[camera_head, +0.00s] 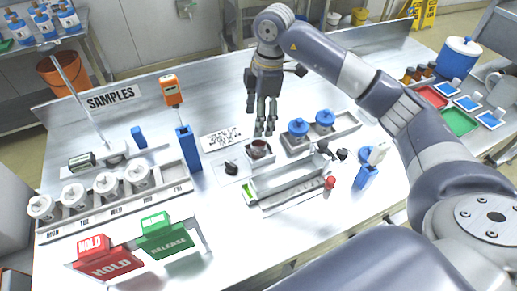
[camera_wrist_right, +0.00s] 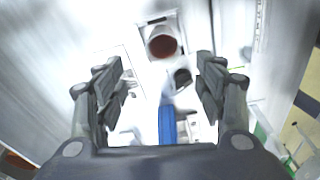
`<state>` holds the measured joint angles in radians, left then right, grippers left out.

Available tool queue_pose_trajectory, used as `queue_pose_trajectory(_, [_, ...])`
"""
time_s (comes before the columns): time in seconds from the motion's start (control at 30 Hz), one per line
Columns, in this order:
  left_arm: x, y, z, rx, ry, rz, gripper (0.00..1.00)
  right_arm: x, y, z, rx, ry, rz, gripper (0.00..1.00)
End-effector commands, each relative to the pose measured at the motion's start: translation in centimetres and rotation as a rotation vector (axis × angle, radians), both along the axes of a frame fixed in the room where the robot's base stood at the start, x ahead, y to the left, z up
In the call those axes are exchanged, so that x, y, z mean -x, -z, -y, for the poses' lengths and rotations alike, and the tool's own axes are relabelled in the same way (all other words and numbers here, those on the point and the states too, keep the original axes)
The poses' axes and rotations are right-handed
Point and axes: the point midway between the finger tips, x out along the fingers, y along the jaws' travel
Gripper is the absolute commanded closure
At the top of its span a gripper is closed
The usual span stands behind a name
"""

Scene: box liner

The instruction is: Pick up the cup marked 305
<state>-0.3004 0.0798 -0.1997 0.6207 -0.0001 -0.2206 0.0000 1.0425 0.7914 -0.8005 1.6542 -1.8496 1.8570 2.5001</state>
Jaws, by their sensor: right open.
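My right gripper (camera_head: 264,132) hangs fingers-down above the middle of the steel table, open and empty. In the right wrist view its two fingers (camera_wrist_right: 162,78) are spread apart. An open cup with dark red contents (camera_head: 259,147) stands in a square holder just below the fingertips; it also shows in the right wrist view (camera_wrist_right: 163,43), beyond the fingers and not between them. I cannot read the number 305 on any cup. Several white lidded cups (camera_head: 107,184) stand in a day-labelled rack at left. My left gripper is not in view.
Blue-lidded jars (camera_head: 298,128) stand at right, behind an open metal tray (camera_head: 290,186). A black object (camera_head: 231,168) lies beside the cup.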

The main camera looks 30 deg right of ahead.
Motion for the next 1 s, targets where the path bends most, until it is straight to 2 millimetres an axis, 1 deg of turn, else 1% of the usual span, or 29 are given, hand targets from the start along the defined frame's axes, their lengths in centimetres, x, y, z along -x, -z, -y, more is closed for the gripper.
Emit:
queue_pose_trajectory(0.03, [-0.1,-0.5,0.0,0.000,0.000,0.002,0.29,0.1,0.8,-0.1,0.001,0.000,-0.004,0.36])
queue_pose_trajectory(0.13, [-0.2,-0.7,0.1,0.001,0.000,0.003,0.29,0.0,2.2,-0.2,0.000,0.002,-0.003,0.36])
queue_pose_trajectory(0.37, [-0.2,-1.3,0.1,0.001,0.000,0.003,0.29,0.1,3.9,-0.3,0.000,0.001,-0.002,0.36])
queue_pose_trajectory(0.53, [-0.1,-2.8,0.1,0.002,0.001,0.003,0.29,0.6,6.1,-0.2,0.001,0.002,-0.005,0.36])
queue_pose_trajectory(0.6, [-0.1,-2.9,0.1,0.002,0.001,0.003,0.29,0.5,7.2,-0.4,-0.001,0.002,-0.003,0.36])
queue_pose_trajectory(0.7, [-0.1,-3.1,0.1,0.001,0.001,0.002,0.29,0.4,8.2,-0.5,0.001,0.001,0.000,0.36])
queue_pose_trajectory(0.8, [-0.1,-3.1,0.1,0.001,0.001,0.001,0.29,0.4,8.6,-0.5,0.000,0.000,0.001,0.36])
queue_pose_trajectory(0.97, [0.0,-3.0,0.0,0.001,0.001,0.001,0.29,0.4,8.6,-0.5,0.000,0.000,0.001,0.36])
queue_pose_trajectory(1.0, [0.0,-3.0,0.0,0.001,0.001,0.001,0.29,0.4,8.6,-0.5,0.000,0.000,0.001,0.43])
